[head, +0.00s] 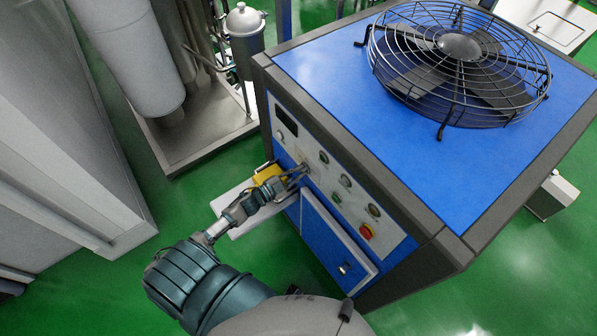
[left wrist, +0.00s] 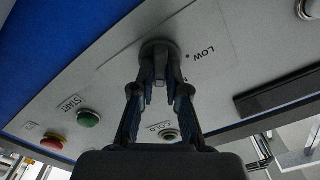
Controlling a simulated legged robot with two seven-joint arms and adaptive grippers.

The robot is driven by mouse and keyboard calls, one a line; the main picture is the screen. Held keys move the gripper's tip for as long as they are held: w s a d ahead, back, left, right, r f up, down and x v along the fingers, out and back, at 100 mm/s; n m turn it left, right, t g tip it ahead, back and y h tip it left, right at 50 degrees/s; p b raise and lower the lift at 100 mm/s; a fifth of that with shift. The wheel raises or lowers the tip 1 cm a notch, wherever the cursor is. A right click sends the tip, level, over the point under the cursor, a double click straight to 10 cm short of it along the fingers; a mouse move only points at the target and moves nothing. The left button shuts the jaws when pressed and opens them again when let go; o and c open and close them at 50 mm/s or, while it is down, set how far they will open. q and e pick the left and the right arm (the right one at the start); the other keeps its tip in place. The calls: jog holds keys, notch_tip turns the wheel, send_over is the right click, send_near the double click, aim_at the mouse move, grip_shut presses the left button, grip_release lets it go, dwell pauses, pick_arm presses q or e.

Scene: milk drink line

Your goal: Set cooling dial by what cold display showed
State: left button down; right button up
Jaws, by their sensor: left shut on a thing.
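The chiller's control panel (head: 335,183) is a light plate on the side of the blue cabinet. My left gripper (head: 300,172) reaches the panel from the left. In the left wrist view its fingers (left wrist: 160,88) are shut on the dark round cooling dial (left wrist: 161,50), one finger on each side of the grip. A printed "LOW" (left wrist: 203,51) is beside the dial. Any other dial marks are hidden or unreadable. The display (head: 286,120) on the panel looks dark, and I can read no value. My right gripper is not in view.
The panel has a green START button (left wrist: 88,119), a red stop button (head: 366,231) and a round item by the COLD label (left wrist: 159,127). A black fan guard (head: 459,47) tops the cabinet. Metal tanks stand at the left. Green floor (head: 110,285) is open in front.

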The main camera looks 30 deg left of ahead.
pick_arm(q)
jog(key=m, duration=0.2)
jog(key=f+m, duration=0.1)
jog(key=m, duration=0.1)
jog(key=shift+s+m, duration=0.2)
jog(key=shift+m, duration=0.1)
dwell(0.4)
jog(key=c, duration=1.2)
grip_release()
jog(key=shift+r, duration=0.15)
jog(key=shift+a+r, duration=0.1)
jog(key=v, duration=1.2)
jog(key=shift+f, duration=0.25)
